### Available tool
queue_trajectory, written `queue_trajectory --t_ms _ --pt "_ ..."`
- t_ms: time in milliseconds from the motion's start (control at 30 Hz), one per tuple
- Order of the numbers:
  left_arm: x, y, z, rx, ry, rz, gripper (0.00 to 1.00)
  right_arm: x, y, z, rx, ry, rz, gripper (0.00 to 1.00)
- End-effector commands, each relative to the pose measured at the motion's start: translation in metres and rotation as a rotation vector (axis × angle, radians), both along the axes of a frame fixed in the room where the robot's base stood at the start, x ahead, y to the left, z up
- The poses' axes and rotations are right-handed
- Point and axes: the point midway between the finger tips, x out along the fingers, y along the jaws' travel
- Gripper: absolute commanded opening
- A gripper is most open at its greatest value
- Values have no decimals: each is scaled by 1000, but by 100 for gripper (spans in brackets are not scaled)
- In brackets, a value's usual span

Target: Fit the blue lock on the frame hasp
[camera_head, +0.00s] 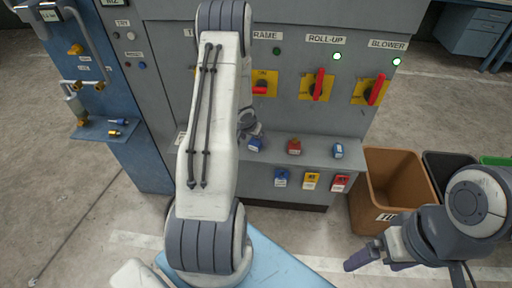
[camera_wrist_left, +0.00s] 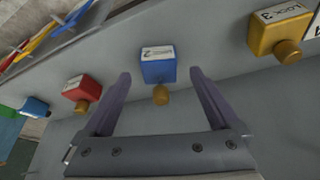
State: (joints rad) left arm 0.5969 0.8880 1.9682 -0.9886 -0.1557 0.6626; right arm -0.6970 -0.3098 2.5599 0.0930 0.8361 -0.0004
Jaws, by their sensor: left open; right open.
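The blue lock (camera_wrist_left: 158,66) sits on the grey shelf, its label facing the left wrist camera and its brass part toward the gripper. In the head view it shows beside my left arm (camera_head: 255,144). My left gripper (camera_wrist_left: 160,75) is open, with one finger on either side of the blue lock and a visible gap to each. In the head view this gripper is mostly hidden by its own arm. The yellow FRAME switch plate (camera_head: 264,83) has a red handle; I cannot make out its hasp. My right gripper (camera_head: 376,260) is open and empty at the lower right.
A red lock (camera_wrist_left: 83,91) and a yellow lock (camera_wrist_left: 279,31) flank the blue lock. Another blue item (camera_head: 338,151) stands farther right on the shelf. Several tagged items hang below, including a yellow one (camera_head: 311,180). A brown bin (camera_head: 392,187) stands right of the panel.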

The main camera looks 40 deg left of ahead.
Motion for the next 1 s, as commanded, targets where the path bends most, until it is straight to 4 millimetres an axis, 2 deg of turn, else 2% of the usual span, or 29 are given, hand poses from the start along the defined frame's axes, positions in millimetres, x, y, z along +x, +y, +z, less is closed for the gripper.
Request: queue_trajectory --t_ms 33,100,367,400,467,500,633,1000 --pt "3 0 -13 -1 1 -1 95 0 0 -9 0 0 0 92" --pt "7 1 -21 -1 2 -2 95 0 0 -11 0 0 0 92" --pt "10 1 -24 1 0 -3 95 0 0 -10 0 0 0 92" --pt "10 1 -24 1 0 -3 87 0 0 -10 0 0 0 92" --pt "10 1 -24 1 0 -3 64 0 0 -10 0 0 0 92" --pt "10 1 -24 1 0 -3 49 0 0 -10 0 0 0 92" --pt "10 1 -24 1 0 -3 0 0 0 -10 0 0 0 92" --pt "11 1 -19 2 -2 -3 0 0 0 -7 0 0 0 92"
